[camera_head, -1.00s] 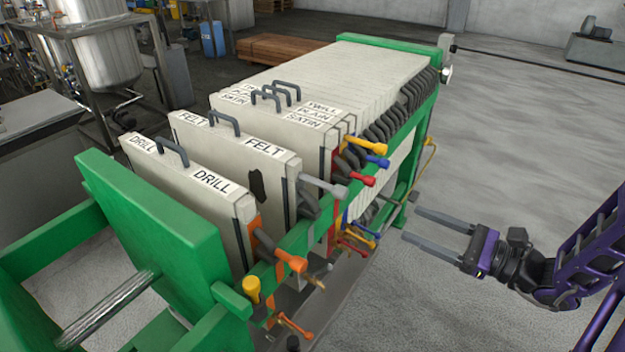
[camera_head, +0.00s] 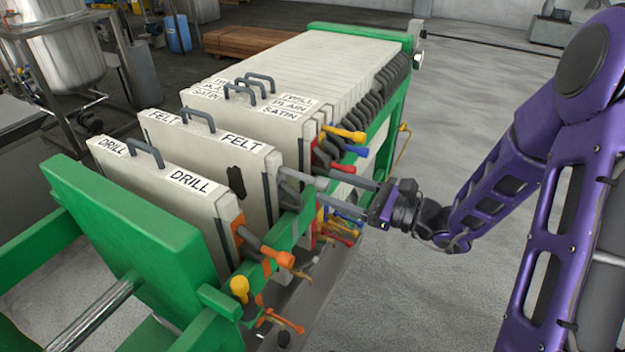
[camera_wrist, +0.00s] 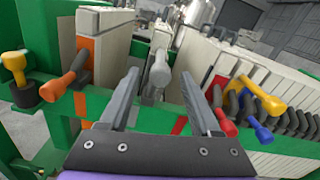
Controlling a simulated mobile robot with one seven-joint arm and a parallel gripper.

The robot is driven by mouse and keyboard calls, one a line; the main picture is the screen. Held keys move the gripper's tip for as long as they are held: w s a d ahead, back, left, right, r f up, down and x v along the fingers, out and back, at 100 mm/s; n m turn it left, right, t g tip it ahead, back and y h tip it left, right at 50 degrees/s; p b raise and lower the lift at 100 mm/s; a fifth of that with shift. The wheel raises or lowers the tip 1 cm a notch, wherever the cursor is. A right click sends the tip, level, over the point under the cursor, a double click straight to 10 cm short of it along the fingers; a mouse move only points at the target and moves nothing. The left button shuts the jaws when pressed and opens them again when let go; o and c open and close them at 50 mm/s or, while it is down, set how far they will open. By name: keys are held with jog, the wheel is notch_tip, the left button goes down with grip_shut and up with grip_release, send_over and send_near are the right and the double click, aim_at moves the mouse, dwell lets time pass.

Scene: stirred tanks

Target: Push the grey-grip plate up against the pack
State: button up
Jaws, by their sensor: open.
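The grey-grip plate (camera_head: 205,152) is a pale plate labelled FELT with a dark patch on its face. It hangs upright between the DRILL plate and the pack, with a gap on each side. Its grey grip (camera_wrist: 159,75) points toward the wrist camera. The pack (camera_head: 330,75) is the row of pale plates behind it, fronted by a SATIN plate. My gripper (camera_head: 335,189) is open at the grey grip. In the wrist view, my gripper (camera_wrist: 160,88) has one finger on each side of the grip. I cannot tell if either finger touches it.
The orange-grip DRILL plate (camera_head: 165,178) stands nearer the green end plate (camera_head: 120,245). Yellow (camera_head: 345,134), blue and red grips crowd just beyond the grey one. A green side rail (camera_head: 290,232) runs below the grips. Open floor lies to the right.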

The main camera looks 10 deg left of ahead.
aim_at(313, 180)
jog(key=x, duration=0.5)
jog(key=shift+w+a, duration=0.1)
jog(key=shift+a, duration=0.1)
grip_shut()
dwell(1.2)
